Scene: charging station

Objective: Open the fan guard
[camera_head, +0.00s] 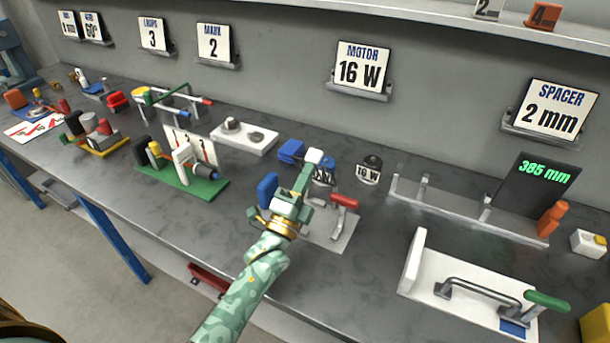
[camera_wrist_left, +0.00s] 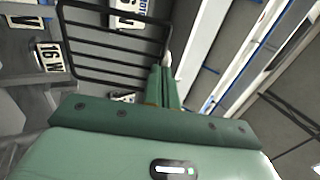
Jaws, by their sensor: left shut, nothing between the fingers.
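The fan guard is a black barred frame (camera_wrist_left: 115,45) in the upper left of the left wrist view. It lies just beyond and to the left of my left fingertips; whether they touch is unclear. In the head view I cannot make the guard out clearly behind my left gripper (camera_head: 312,160). That gripper is over a grey plate (camera_head: 338,232) on the bench. Its fingers are together and empty, and they also show in the wrist view (camera_wrist_left: 166,75). A small pale piece shows at the fingertips there. My right gripper is not in view.
Beside my left gripper are a red-handled clamp (camera_head: 345,201), a blue block (camera_head: 290,151) and a black 16 W part (camera_head: 370,168). A white fixture with a green handle (camera_head: 547,301) stands at right. Bare bench (camera_head: 350,285) lies in front.

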